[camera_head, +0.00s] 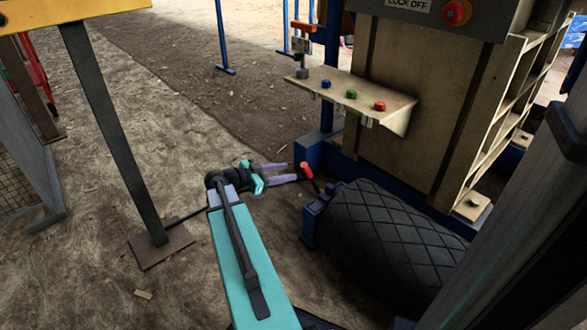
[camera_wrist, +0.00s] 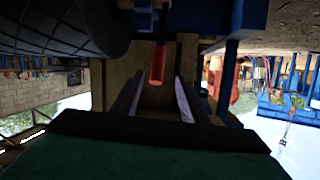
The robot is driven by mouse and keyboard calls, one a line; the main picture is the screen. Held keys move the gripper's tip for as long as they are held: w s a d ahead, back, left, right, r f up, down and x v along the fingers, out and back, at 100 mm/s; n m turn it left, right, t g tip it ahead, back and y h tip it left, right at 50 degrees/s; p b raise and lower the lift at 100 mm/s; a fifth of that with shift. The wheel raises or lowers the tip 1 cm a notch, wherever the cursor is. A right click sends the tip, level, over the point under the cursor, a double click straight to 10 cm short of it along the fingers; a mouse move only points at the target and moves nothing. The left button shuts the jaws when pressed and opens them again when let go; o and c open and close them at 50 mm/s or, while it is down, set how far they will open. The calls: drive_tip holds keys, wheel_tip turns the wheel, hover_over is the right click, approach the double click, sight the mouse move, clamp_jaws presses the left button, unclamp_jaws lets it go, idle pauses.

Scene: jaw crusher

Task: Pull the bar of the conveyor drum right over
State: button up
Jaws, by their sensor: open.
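The conveyor drum (camera_head: 395,235) is black with a diamond-patterned cover and lies at the lower right in the head view. Its bar has a red grip (camera_head: 306,169) and leans up and left from the blue bracket at the drum's near end. My gripper (camera_head: 291,172) is open, with its two pale fingers just left of the red grip. In the wrist view, the red grip (camera_wrist: 157,65) shows ahead of and between the fingertips (camera_wrist: 158,82) of my gripper. The drum (camera_wrist: 70,28) fills the upper left there. Whether the fingers touch the grip cannot be told.
A shelf (camera_head: 375,95) with blue, green and red buttons juts out above and behind the bar. A beige cabinet (camera_head: 410,140) on a blue frame stands behind the drum. A dark post (camera_head: 115,135) on a foot plate stands left of my arm. Open dirt ground lies between.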

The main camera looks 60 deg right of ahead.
drive_tip(key=shift+p+v, duration=0.5)
drive_tip(key=shift+v, duration=1.4)
